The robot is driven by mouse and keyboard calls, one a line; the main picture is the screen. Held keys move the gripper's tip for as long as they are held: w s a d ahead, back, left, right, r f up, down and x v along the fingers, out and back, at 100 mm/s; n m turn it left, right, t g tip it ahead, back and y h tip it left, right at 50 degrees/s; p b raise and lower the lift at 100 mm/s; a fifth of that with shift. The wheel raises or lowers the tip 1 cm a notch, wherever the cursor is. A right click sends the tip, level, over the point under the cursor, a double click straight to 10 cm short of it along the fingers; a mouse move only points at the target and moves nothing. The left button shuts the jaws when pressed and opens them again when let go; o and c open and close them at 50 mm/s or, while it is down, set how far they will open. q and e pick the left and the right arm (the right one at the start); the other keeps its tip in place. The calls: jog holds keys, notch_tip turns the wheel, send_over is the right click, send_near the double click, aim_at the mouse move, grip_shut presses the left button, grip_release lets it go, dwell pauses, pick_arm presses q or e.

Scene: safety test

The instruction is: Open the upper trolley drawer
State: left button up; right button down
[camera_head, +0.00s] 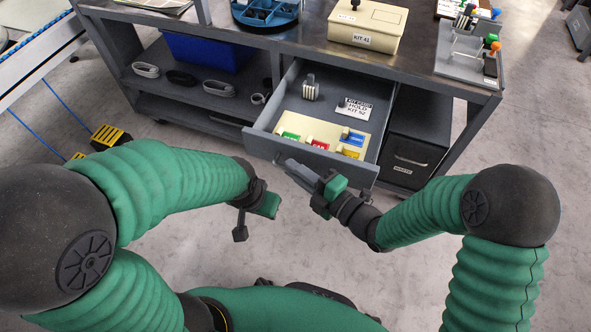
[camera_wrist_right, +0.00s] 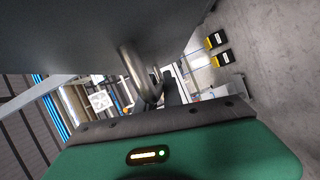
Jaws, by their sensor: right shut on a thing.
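The upper trolley drawer (camera_head: 258,128) is pulled out from under the trolley's top, and its inside shows in the head view. My right gripper (camera_head: 307,175) is at the middle of the drawer's front, shut on the drawer handle. The metal handle (camera_wrist_right: 138,72) shows as a curved bar in the right wrist view, with the drawer front close beside it. My left gripper (camera_head: 254,215) hangs apart from the drawer, in front and to its left. Its fingers are too unclear to tell how they stand.
The drawer holds a cream tray (camera_head: 310,124) with coloured pieces, a small grey object (camera_head: 310,88) and a label card (camera_head: 354,108). A dark bin (camera_head: 415,150) stands right of the drawer. A cream kit box (camera_head: 368,25) sits on top. Floor is free before the trolley.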

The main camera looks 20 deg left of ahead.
jog(key=c, duration=1.5)
grip_release()
jog(key=shift+f, duration=0.25)
jog(key=shift+r, duration=0.1)
jog(key=p+v, duration=0.4)
jog(key=v, duration=1.2)
jog(key=shift+d, duration=0.4)
